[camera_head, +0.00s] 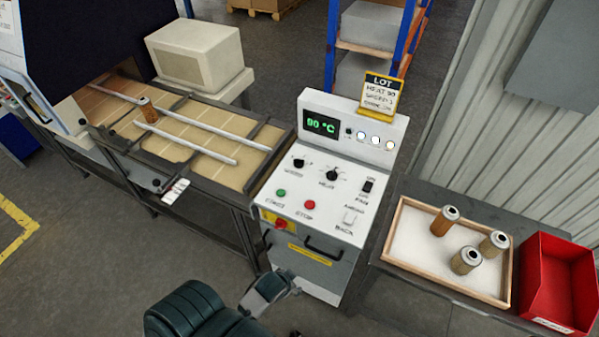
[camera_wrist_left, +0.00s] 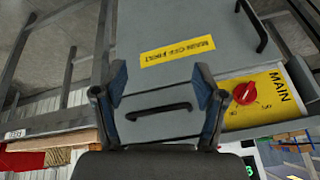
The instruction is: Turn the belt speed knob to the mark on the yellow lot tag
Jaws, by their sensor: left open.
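The white control console (camera_head: 318,203) stands in the middle of the head view. The dark speed knob (camera_head: 298,162) is on its sloped panel, left of the heat knob (camera_head: 332,174); its exact setting is too small to read. The yellow lot tag (camera_head: 380,92) stands on the console's top edge; it appears to read heat 90 and speed 3, with the last line unclear. My left gripper (camera_wrist_left: 160,80) is open and empty in the wrist view, facing the console's lower front, below the panel. My right gripper is not in view.
The front has a red main switch (camera_wrist_left: 244,93) and a dark handle (camera_wrist_left: 158,111). Start (camera_head: 281,193) and stop (camera_head: 309,205) buttons sit below the knobs. A conveyor (camera_head: 262,168) is left; a wooden tray (camera_head: 440,282) with cartridges and a red bin (camera_head: 555,285) are right.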

